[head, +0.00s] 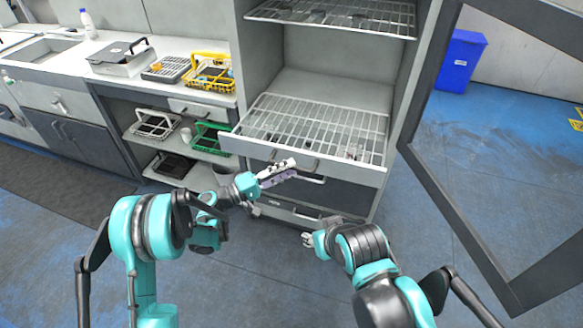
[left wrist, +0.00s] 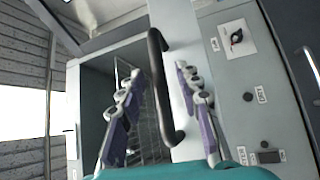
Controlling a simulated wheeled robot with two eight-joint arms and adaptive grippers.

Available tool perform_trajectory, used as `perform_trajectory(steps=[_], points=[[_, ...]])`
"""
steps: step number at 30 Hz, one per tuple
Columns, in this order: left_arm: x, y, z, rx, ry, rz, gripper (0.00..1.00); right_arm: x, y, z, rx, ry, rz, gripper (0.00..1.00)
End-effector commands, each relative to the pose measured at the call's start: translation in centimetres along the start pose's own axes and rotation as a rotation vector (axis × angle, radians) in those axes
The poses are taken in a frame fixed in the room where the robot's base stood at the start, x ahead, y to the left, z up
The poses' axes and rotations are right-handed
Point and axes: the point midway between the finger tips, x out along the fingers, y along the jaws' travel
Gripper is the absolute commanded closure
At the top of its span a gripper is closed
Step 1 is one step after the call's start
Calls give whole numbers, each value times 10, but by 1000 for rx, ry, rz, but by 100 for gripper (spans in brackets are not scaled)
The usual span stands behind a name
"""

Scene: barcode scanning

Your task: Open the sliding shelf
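The sliding shelf in the head view is a wire rack (head: 320,122) with a pale front panel (head: 350,172) inside a tall grey cabinet. A dark handle (head: 305,163) is on that panel, partly hidden by my left gripper (head: 278,172). In the left wrist view my left gripper (left wrist: 159,72) is open, with one finger on each side of the black bar handle (left wrist: 156,60). I see gaps between the fingers and the bar. My right gripper (head: 308,240) is low in front of the cabinet, away from the shelf; its finger opening is too small to judge.
The cabinet's framed glass door (head: 440,200) stands open on the right. Drawers (head: 340,194) are below the shelf. A counter with a yellow rack (head: 208,75) and a grey box (head: 122,57) is on the left. Blue floor is clear around a blue bin (head: 460,60).

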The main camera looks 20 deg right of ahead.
Motion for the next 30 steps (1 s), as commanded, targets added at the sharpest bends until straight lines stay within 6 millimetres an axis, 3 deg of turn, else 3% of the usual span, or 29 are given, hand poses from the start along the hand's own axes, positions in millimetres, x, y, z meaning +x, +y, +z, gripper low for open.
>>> perform_trajectory(steps=[6,13,18,30], points=[[-51,0,-1,0,5,-1,66,0,0,0,0,0,0,60],[-89,0,-1,0,2,-1,66,0,0,0,0,0,0,60],[-100,0,0,0,1,-1,66,0,0,0,0,0,0,60],[-101,0,0,0,0,0,66,0,0,0,0,0,0,60]])
